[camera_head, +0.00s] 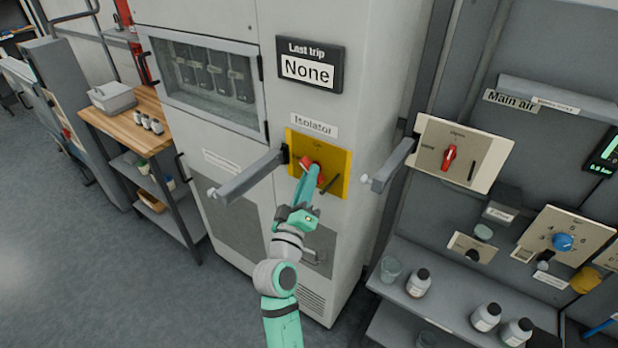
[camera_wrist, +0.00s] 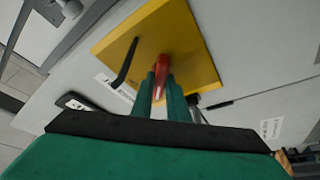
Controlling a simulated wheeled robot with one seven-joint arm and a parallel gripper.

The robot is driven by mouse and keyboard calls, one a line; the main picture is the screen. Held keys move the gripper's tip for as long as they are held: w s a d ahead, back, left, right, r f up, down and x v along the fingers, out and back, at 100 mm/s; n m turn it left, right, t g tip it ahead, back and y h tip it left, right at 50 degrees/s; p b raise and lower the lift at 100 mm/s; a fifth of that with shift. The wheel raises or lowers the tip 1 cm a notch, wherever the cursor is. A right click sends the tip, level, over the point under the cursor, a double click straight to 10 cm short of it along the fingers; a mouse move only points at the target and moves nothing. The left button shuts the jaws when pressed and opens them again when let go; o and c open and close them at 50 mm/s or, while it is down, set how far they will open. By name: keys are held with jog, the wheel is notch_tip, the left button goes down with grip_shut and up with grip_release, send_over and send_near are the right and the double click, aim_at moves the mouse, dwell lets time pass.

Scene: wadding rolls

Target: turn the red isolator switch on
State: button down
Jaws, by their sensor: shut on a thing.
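The red isolator switch (camera_head: 312,172) sits on a yellow plate (camera_head: 335,160) on the grey cabinet, under a label reading "Isolator". My gripper (camera_head: 312,180) reaches up to it from below and covers part of it. In the wrist view, the red handle (camera_wrist: 161,68) stands out from the yellow plate (camera_wrist: 190,40), between the two green fingers of my gripper (camera_wrist: 162,88). The fingers are shut on the handle. The plate's printed position marks are too small to read, so the handle's setting cannot be told.
A grey bar (camera_head: 245,178) juts out left of the plate, and another grey bar (camera_head: 392,163) to its right. A second red switch (camera_head: 450,157) is on a cream panel at right. Bottles (camera_head: 418,282) stand on the right shelf. A wooden-topped bench (camera_head: 135,128) is at left.

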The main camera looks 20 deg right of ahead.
jog(key=m+g+h, duration=0.1)
jog(key=m+h, duration=0.1)
jog(key=m, duration=0.2)
jog(key=m+g+h, duration=0.1)
jog(key=m, duration=0.3)
jog(key=m+g+h, duration=0.1)
jog(key=m+h, duration=0.1)
jog(key=m, duration=0.3)
jog(key=shift+w+a+f+h, duration=0.15)
jog(key=shift+w+a+h, duration=0.05)
jog(key=shift+w+h, duration=0.1)
jog(key=shift+m, duration=0.4)
jog(key=c, duration=1.7)
grip_release()
jog(key=shift+a, duration=0.1)
